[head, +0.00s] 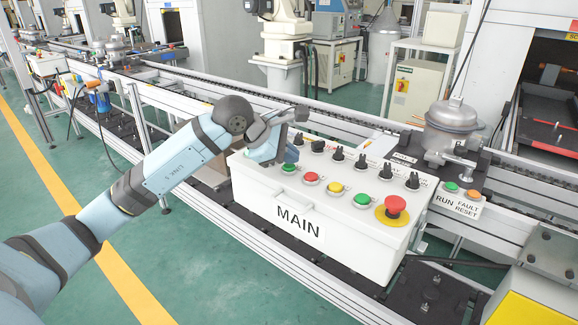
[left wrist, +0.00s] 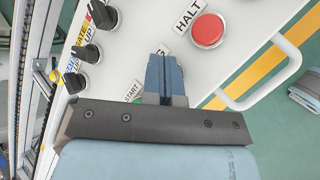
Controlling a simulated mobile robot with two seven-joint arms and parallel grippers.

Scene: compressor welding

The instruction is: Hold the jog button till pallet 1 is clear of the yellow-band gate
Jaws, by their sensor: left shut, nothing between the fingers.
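The white control box marked MAIN (head: 250,188) carries a row of coloured buttons. My left gripper (head: 278,154) is shut and empty, fingers down over the left end of this row. A green button (head: 288,168) shows right beside its tips; contact cannot be told. In the left wrist view the fingers (left wrist: 165,72) cover the spot beside a label ending in "G", between START (left wrist: 133,92) and the red HALT button (left wrist: 207,30). A grey compressor (head: 455,127) sits on a dark pallet (head: 472,170) at the right; no pallet number is readable. I cannot pick out the yellow-band gate. My right gripper is out of view.
Black selector knobs (head: 337,154) stand behind the buttons. A red mushroom button (head: 396,204) is at the box's right end. A RUN and FAULT RESET box (head: 458,202) sits beyond it. The conveyor rail (head: 200,84) runs behind; green floor is open at left.

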